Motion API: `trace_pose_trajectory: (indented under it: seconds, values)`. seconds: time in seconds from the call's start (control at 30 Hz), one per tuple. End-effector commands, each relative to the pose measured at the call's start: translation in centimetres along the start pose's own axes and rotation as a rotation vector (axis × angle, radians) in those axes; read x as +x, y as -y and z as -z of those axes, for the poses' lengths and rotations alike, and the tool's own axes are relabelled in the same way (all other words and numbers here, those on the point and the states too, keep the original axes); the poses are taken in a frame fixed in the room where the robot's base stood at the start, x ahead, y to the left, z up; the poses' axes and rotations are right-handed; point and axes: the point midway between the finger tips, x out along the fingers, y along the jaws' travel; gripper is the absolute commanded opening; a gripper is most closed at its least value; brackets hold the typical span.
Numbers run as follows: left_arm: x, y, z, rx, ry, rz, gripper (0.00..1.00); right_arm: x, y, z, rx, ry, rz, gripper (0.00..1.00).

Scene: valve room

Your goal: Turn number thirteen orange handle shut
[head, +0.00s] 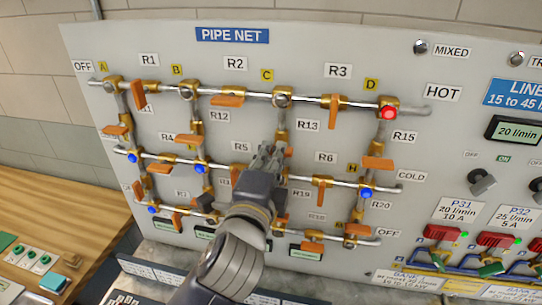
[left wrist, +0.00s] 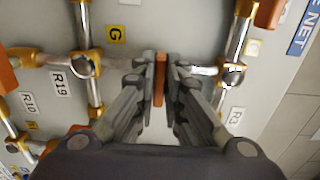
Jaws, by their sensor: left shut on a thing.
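The number thirteen orange handle shows as a narrow strip (left wrist: 160,80) between the fingers in the left wrist view, lying across its pipe. In the head view it is mostly hidden behind my left gripper (head: 269,152). The label R13 (head: 308,125) is just above and to the right of the gripper. My left gripper (left wrist: 160,72) is shut on this handle, one finger on each side. Its pipe runs between the joint near tag C (head: 267,75) and the joint near tag G (left wrist: 115,35). My right gripper is not in view.
Other orange handles sit close by, such as R3's (head: 335,103), R2's (head: 228,100) and R15's (head: 378,162). A red knob (head: 389,113) is near tag D. A wooden table (head: 60,215) stands at the left.

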Motion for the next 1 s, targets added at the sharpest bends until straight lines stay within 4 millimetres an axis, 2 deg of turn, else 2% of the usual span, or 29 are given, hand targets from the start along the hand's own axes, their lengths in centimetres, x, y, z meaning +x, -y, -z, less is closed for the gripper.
trace_pose_trajectory:
  seconds: [0.07, 0.1, 0.17, 0.57, 1.0]
  values:
    - [0.0, 0.4, 0.0, -0.005, -0.002, 0.009, 0.0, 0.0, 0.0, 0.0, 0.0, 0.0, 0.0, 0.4]
    - [0.0, 0.4, 0.0, -0.004, -0.002, 0.01, 0.17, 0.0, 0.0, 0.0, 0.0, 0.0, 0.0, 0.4]
    - [0.0, 0.4, 0.0, -0.004, -0.002, 0.009, 0.3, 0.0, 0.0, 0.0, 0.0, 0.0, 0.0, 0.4]
    - [-0.5, 0.1, 0.1, -0.002, -0.002, 0.003, 0.3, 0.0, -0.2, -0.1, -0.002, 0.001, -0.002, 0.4]
    - [-6.6, 0.1, 0.2, -0.003, -0.004, 0.003, 0.3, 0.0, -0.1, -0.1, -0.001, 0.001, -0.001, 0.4]
